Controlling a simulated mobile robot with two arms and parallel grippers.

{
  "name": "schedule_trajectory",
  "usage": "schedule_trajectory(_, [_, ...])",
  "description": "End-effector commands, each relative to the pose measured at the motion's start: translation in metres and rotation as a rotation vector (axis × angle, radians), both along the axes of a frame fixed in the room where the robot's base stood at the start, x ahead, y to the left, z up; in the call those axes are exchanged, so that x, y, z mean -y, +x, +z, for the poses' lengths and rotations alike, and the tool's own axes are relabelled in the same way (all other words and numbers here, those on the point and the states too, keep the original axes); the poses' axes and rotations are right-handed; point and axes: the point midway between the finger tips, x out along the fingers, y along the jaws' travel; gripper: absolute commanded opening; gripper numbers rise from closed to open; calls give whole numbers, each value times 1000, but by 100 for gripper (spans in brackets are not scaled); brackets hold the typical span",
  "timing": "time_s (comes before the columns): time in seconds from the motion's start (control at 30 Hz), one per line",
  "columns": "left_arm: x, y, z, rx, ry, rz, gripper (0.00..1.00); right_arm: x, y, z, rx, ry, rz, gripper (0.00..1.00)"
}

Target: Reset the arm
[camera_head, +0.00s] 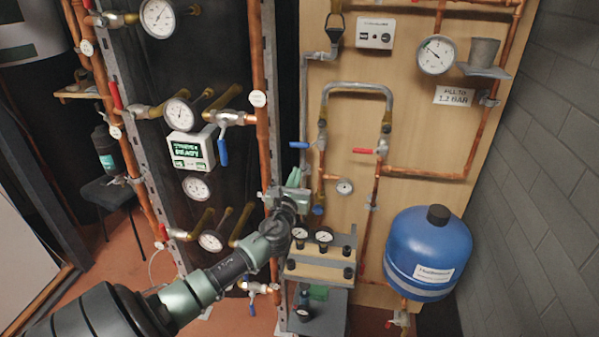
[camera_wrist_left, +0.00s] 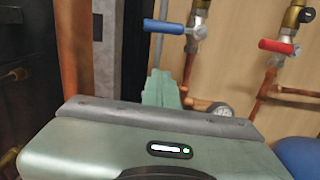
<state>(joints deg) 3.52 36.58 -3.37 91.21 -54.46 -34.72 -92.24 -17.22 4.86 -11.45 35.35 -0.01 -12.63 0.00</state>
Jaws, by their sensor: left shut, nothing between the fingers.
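My left arm comes in from the lower left in the head view. Its gripper (camera_head: 298,176) is in front of the wooden board (camera_head: 420,190), near the vertical copper pipe (camera_head: 259,110). In the left wrist view the pale green fingers (camera_wrist_left: 162,88) are together with nothing between them. A blue-handled valve (camera_wrist_left: 170,27) and a red-handled valve (camera_wrist_left: 280,47) show beyond them, apart from the fingers. My right gripper is in neither view.
A blue tank (camera_head: 428,250) stands at the lower right by a grey block wall (camera_head: 550,150). A small shelf with gauges (camera_head: 320,262) is below the gripper. Copper pipes, valves and a white display box (camera_head: 188,150) are close by on the left.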

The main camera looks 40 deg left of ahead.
Motion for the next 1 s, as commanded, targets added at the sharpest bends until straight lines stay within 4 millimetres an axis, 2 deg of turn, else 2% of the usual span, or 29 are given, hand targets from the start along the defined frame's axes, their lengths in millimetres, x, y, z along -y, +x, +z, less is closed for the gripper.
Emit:
schedule_trajectory(0.1, [15, -26, 0, -1, 0, -2, 0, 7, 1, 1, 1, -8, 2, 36])
schedule_trajectory(0.3, [33, -54, -1, 0, 0, 0, 0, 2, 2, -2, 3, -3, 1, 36])
schedule_trajectory(0.5, [39, -65, -1, 0, 0, 2, 0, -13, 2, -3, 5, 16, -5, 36])
schedule_trajectory(0.77, [42, -69, -5, 10, -42, 6, 0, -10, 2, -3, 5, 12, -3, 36])
schedule_trajectory(0.87, [54, -84, -26, 53, -251, 38, 0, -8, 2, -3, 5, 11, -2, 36])
schedule_trajectory(0.97, [81, -116, -66, 135, -651, 132, 0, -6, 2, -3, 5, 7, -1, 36])
schedule_trajectory(1.0, [96, -133, -85, 171, -841, 193, 0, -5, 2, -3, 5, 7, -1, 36])
